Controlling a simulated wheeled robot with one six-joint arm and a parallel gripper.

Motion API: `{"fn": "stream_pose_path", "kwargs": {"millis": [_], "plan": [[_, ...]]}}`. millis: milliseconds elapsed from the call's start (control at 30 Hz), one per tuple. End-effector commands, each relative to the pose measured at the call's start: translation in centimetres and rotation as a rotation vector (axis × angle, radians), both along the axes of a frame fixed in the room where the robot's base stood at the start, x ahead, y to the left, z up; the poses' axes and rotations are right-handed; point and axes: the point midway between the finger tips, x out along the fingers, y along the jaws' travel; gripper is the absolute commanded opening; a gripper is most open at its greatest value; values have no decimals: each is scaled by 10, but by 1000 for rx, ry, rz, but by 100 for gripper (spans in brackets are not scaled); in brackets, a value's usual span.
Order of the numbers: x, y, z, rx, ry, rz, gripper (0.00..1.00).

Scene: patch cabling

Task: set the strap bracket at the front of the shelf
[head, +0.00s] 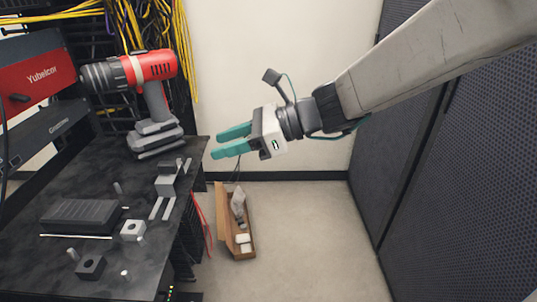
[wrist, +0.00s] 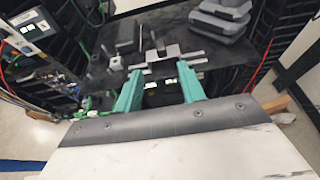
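A small grey raised piece with flat bars at its sides, which looks like the strap bracket (head: 167,186), lies near the right edge of the black shelf (head: 125,285). In the wrist view the bracket (wrist: 166,53) appears just beyond my fingertips. My gripper (head: 215,145) has two teal fingers spread apart with nothing between them. It hangs in the air to the right of the shelf edge, above the bracket's level and apart from it. In the wrist view the open fingers (wrist: 160,74) point toward the shelf.
A red and grey drill (head: 148,85) stands behind the bracket. A dark ridged block (head: 80,215), a light holed block (head: 133,231), a black holed block (head: 90,267) and several pegs lie on the shelf. An open cardboard box (head: 248,248) sits on the floor. Perforated panels (head: 465,170) stand right.

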Motion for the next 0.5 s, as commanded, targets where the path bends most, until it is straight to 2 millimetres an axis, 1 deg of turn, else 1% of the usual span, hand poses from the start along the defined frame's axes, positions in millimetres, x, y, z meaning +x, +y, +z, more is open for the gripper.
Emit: {"fn": "stream_pose_path", "kwargs": {"millis": [167, 267, 367, 467, 500], "plan": [[0, 0, 0, -1, -1, 1, 40], [-7, -6, 2, -25, -46, 30, 40], [-29, -25, 5, -108, -187, 130, 40], [-64, -62, 2, -260, -415, 308, 40], [-80, -81, -1, -337, -514, 396, 40]]}}
